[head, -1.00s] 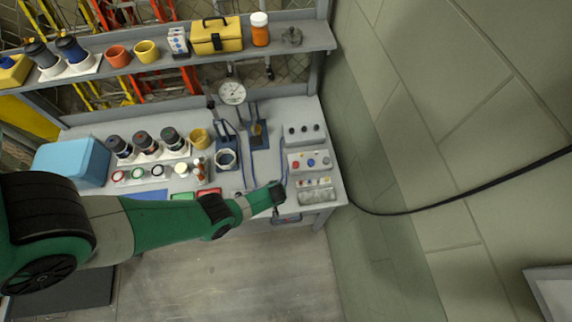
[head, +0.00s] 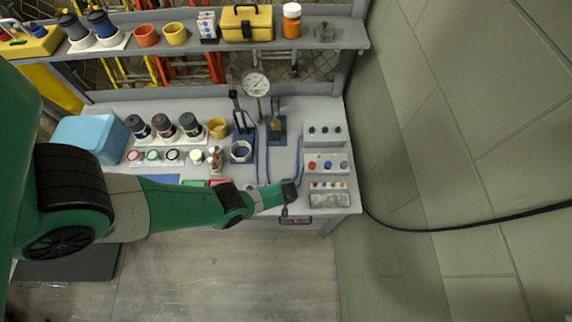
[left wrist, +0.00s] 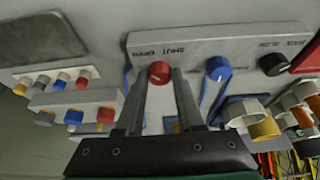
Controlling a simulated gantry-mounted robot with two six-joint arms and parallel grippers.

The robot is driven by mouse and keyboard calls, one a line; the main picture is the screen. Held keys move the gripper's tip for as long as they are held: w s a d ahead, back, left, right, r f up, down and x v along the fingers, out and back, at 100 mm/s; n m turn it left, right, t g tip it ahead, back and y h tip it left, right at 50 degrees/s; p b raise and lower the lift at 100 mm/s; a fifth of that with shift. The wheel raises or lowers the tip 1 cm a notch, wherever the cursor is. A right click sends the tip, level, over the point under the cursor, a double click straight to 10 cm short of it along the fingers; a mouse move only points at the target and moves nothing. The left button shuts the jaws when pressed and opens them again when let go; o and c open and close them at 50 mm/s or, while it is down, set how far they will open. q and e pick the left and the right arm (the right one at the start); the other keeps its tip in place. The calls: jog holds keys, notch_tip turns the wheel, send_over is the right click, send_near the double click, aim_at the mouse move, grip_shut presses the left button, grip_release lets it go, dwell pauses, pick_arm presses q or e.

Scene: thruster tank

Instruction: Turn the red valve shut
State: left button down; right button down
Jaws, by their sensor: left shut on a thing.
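The red valve (left wrist: 158,72) is a round knob on a grey panel (left wrist: 205,44) with lettering that includes SHUT, seen upside down in the left wrist view. My left gripper (left wrist: 160,78) has its two fingers on either side of the red knob and is shut on it. In the head view my left gripper (head: 289,194) is at the bench's front edge, towards the right end. The valve cannot be made out there. My right gripper is in neither view.
A blue knob (left wrist: 217,68) and a black knob (left wrist: 274,64) sit beside the red one on the same panel. Control boxes (head: 325,164) stand on the bench behind my gripper. Cups, jars and a dial gauge (head: 256,83) stand further back.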

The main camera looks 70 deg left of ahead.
pick_arm(q)
jog(key=shift+m, duration=0.4)
jog(key=m, duration=0.2)
jog(key=m+t+h+p, duration=0.1)
jog(key=m, duration=0.1)
jog(key=shift+s+a+t, duration=0.1)
jog(key=shift+s+t, duration=0.1)
jog(key=shift+t, duration=0.1)
jog(key=m+t+h, duration=0.1)
jog(key=m, duration=0.3)
jog(key=shift+a, duration=0.15)
jog(key=m, duration=0.1)
jog(key=m+h+b, duration=0.1)
jog(key=shift+s+a+f+m, duration=0.1)
jog(key=shift+f+m, duration=0.05)
jog(key=shift+m, duration=0.25)
jog(key=m+h+b, duration=0.1)
jog(key=m, duration=0.1)
jog(key=shift+a+m+t, duration=0.1)
jog(key=shift+m+t, duration=0.2)
jog(key=shift+m, duration=0.1)
jog(key=shift+m+h+b, duration=0.75)
jog(key=shift+m+h, duration=0.05)
jog(key=shift+m, duration=0.9)
